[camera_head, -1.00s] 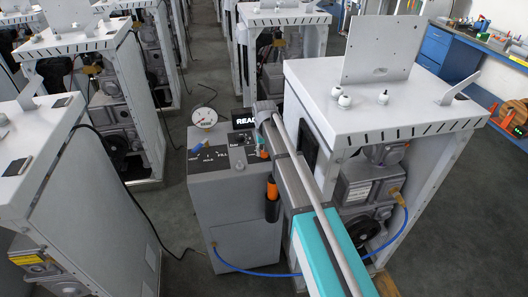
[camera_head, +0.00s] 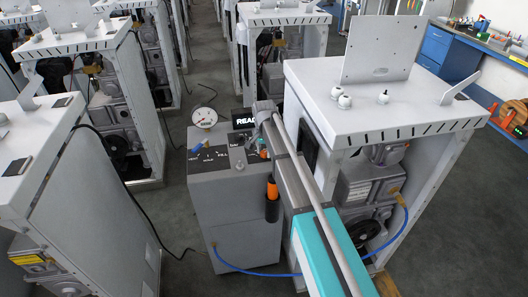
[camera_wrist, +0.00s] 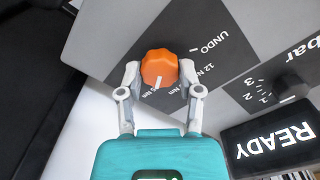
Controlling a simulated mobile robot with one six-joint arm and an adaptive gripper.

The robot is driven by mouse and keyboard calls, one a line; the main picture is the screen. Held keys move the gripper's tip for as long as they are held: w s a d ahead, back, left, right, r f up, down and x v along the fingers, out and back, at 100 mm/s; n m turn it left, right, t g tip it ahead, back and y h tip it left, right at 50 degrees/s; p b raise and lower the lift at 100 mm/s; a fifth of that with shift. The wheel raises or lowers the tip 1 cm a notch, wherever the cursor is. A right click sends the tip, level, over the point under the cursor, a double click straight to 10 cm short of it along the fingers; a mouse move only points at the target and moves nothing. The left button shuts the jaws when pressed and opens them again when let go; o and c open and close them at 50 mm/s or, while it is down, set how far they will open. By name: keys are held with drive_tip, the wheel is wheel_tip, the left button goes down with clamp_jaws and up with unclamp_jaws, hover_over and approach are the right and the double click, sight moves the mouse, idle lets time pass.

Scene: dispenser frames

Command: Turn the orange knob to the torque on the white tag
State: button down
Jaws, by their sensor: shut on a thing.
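The orange knob (camera_wrist: 159,67) sits on a dark scale plate on a grey panel in the wrist view. My gripper (camera_wrist: 159,76) has one finger on each side of the knob and is shut on it. A white pointer mark on the knob points down and slightly left in the picture, toward the Nm labels. "UNDO" and "12 Nm" are readable on the plate (camera_wrist: 222,62); the labels near the pointer are partly hidden by a finger. I cannot make out a readable white tag in either view.
The grey cabinet (camera_head: 234,205) stands beside a white-topped frame (camera_head: 385,110) with pumps inside. A READY display (camera_wrist: 277,133) and a second scale with numbers are close to my gripper. An orange-handled tool (camera_head: 272,188) is in a holder on the cabinet's front. A blue hose runs low.

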drive_tip(key=shift+s, duration=0.1)
idle(0.3)
drive_tip(key=shift+c, duration=1.3)
unclamp_jaws()
drive_tip(key=shift+n, duration=0.4)
